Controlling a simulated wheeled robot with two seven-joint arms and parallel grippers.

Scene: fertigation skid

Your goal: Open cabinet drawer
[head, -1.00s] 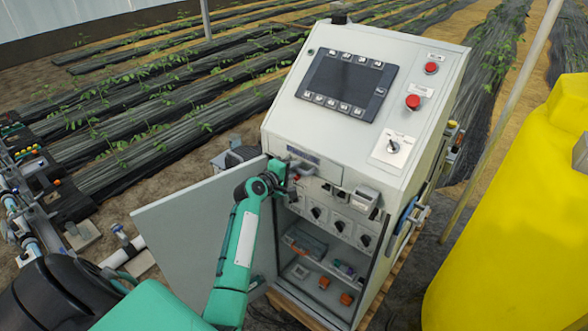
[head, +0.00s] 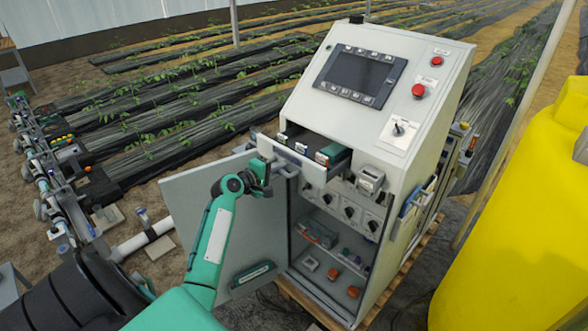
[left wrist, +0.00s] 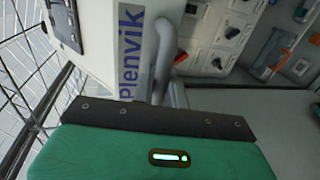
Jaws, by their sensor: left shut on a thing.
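The grey control cabinet (head: 330,108) stands in the middle of the head view. Its drawer (head: 310,168) is pulled out below the screen, and dark dividers and small items show inside. My left gripper (head: 277,170) is at the drawer's front, shut on the drawer handle (head: 289,171). In the left wrist view the grey curved handle (left wrist: 164,62) rises from behind the green gripper body, beside a "Plenvik" label (left wrist: 129,50). The fingertips are hidden there. My right gripper is in neither view.
The cabinet door (head: 228,212) hangs open to the left under my left arm. Shelves with switches and small parts (head: 330,255) show inside the cabinet. A yellow tank (head: 525,230) stands close on the right. Pipes (head: 70,200) run along the left.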

